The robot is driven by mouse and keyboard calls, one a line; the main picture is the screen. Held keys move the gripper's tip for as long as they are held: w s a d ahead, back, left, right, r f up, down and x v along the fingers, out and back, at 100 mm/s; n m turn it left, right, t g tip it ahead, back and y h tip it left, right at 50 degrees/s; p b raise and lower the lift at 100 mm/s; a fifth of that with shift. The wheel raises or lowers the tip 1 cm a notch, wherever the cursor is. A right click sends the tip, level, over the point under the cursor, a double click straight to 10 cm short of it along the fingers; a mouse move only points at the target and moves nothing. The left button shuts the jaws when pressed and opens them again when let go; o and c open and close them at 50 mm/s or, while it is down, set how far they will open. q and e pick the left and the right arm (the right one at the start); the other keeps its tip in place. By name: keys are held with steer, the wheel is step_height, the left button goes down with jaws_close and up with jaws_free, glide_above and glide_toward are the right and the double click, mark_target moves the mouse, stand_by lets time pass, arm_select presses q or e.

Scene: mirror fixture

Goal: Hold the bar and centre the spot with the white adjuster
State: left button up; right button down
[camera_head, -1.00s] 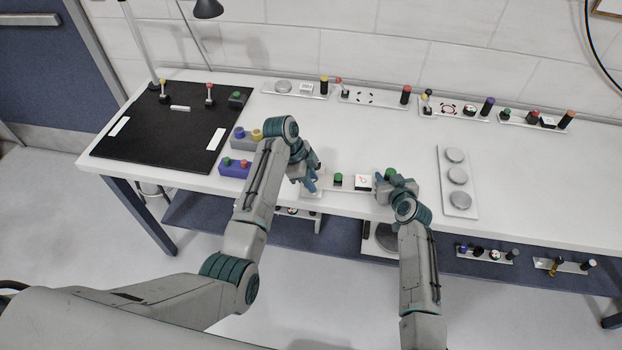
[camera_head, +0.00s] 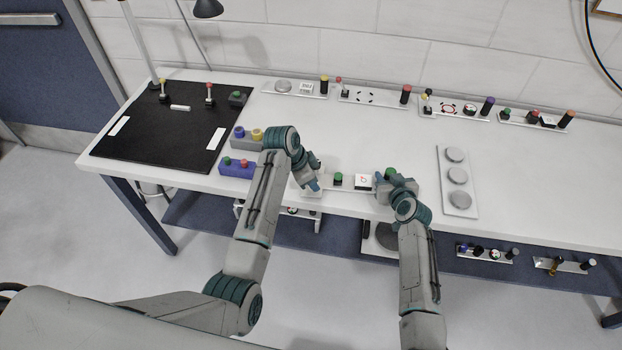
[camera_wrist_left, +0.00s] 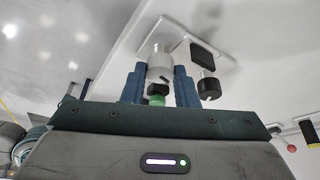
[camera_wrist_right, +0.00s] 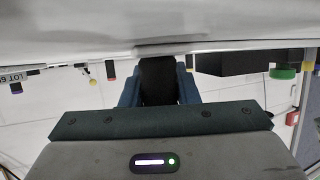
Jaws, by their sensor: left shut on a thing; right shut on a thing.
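My left gripper (camera_head: 315,184) is at the left end of the pale fixture plate. In the left wrist view its fingers (camera_wrist_left: 160,88) are shut on the white adjuster (camera_wrist_left: 160,62), a white cylinder. A black knob (camera_wrist_left: 208,86) stands beside it, outside the fingers. My right gripper (camera_head: 382,181) is at the plate's right end. In the right wrist view its fingers (camera_wrist_right: 158,88) are shut on a dark upright piece, the bar (camera_wrist_right: 157,78). Between the grippers are a green-topped block (camera_head: 338,179) and a white target card (camera_head: 363,181) with a small red mark. The spot's exact position is too small to tell.
A plate with three grey discs (camera_head: 458,177) lies to the right. Several other fixtures line the table's back. The table middle behind the grippers is clear.

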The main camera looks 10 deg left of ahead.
arm_select(q)
steer(key=n+y, duration=0.1)
steer(key=n, duration=0.2)
steer(key=n+t, duration=0.1)
steer(key=n, duration=0.2)
steer(key=shift+s+d+t+y, duration=0.1)
steer(key=shift+t+y, duration=0.2)
steer(key=shift+y, duration=0.1)
steer(key=shift+n, duration=0.3)
steer(key=o, duration=1)
